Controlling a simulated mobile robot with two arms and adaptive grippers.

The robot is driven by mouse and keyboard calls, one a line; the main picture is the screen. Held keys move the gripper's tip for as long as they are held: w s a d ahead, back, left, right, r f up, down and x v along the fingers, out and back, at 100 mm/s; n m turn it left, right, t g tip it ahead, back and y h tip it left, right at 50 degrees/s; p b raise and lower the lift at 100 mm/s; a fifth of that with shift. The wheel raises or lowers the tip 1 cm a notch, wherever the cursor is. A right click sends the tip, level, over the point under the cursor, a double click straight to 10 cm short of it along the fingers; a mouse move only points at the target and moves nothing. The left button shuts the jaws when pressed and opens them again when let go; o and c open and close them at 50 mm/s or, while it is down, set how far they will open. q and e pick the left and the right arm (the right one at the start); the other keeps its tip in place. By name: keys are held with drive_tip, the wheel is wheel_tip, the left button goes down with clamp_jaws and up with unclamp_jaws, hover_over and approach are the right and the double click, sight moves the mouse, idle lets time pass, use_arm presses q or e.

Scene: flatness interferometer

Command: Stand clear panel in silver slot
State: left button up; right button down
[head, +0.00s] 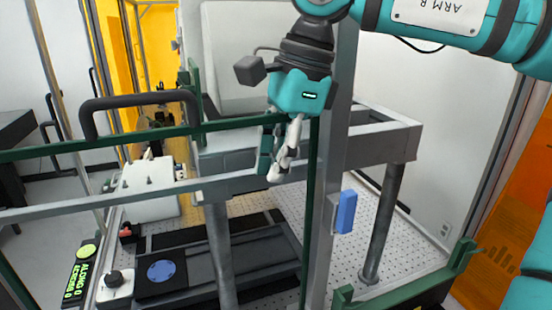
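A clear panel with dark green edging (225,125) stands across the view. I see through it, and a dark handle (140,98) arches above its top edge at the left. My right gripper (275,170) hangs down at the panel's top right part, fingers pointing down. Its fingertips are close together, and overlap hides whether they touch the panel. A silver rail (110,200) crosses the view at about the same height, and a silver upright (340,110) rises to the right of the gripper. I cannot make out the slot itself. My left gripper is out of view.
A perforated bench (400,255) carries a black stage with a blue disc (161,271) and a readout (80,275). A silver gantry leg (381,220) and a blue block (346,212) stand at the right. A green rail (420,281) lies at the front right.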

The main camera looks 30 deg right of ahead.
sight(277, 212)
drive_tip(key=shift+b+x, duration=0.75)
drive_tip(key=shift+x, duration=0.15)
drive_tip(key=shift+d+f, duration=0.15)
drive_tip(key=shift+f, duration=0.1)
drive_tip(key=shift+s+d+b+x, duration=0.1)
drive_tip(key=shift+d+b+x, duration=0.1)
drive_tip(key=shift+b+x, duration=0.75)
drive_tip(key=shift+s+d+b+x, duration=0.2)
drive_tip(key=shift+b+x, duration=0.5)
drive_tip(key=shift+x, duration=0.35)
drive_tip(key=shift+s+d+b+x, duration=0.1)
drive_tip(key=shift+d+b+x, duration=0.15)
drive_tip(key=shift+b+x, duration=0.7)
drive_tip(key=c, duration=1.4)
unclamp_jaws()
drive_tip(key=shift+s+f, duration=0.1)
drive_tip(key=shift+f, duration=0.3)
drive_tip(key=shift+d+r, duration=0.15)
drive_tip(key=shift+r, duration=0.4)
drive_tip(key=v, duration=1.1)
drive_tip(key=shift+s, duration=0.1)
